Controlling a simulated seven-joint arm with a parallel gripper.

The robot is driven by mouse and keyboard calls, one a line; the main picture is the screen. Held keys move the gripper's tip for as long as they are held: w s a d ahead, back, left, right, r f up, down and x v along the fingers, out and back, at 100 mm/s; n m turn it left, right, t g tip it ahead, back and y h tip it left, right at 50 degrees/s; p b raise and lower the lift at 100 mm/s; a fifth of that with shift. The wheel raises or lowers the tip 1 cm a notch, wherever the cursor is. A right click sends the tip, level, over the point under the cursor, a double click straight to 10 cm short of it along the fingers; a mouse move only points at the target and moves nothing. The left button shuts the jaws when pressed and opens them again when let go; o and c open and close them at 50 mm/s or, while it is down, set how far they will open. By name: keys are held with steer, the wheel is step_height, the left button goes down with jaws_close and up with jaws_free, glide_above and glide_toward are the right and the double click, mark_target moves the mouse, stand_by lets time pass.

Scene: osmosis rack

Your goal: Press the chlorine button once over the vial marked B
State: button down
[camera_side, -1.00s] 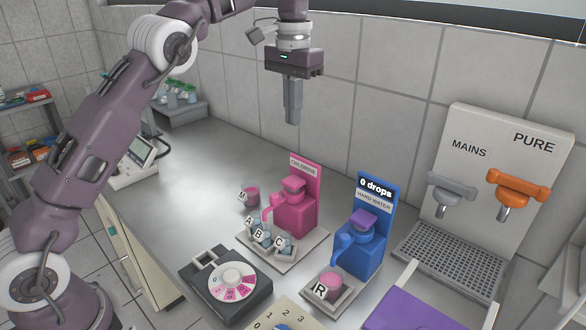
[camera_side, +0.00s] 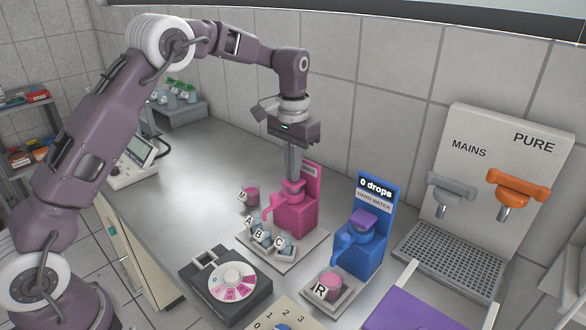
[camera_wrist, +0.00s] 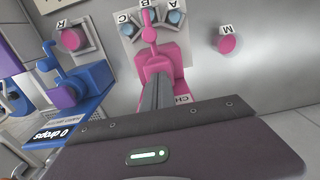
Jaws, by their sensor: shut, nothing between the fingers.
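The pink chlorine dispenser (camera_side: 296,214) stands on a light tray, with its pink button (camera_side: 292,187) on top and its spout reaching forward. Vials marked A, B (camera_side: 261,238) and C sit in a row in front of it. B is the middle one, and the spout tip appears over it in the wrist view (camera_wrist: 149,33). My gripper (camera_side: 293,177) is shut and empty, pointing straight down with its fingertips right at the top of the chlorine button. Whether they touch it I cannot tell. The fingers hide part of the chlorine sign.
A blue hard water dispenser (camera_side: 358,240) reading "0 drops" stands to the right, with a pink-topped vial R (camera_side: 330,284) before it. Vial M (camera_side: 251,196) is at the left. A dark dial device (camera_side: 225,285) sits in front.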

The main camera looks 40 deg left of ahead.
steer(key=shift+f, duration=0.9)
step_height(320, 180, up, 14)
steer(key=shift+r, duration=0.2)
stand_by(0.5)
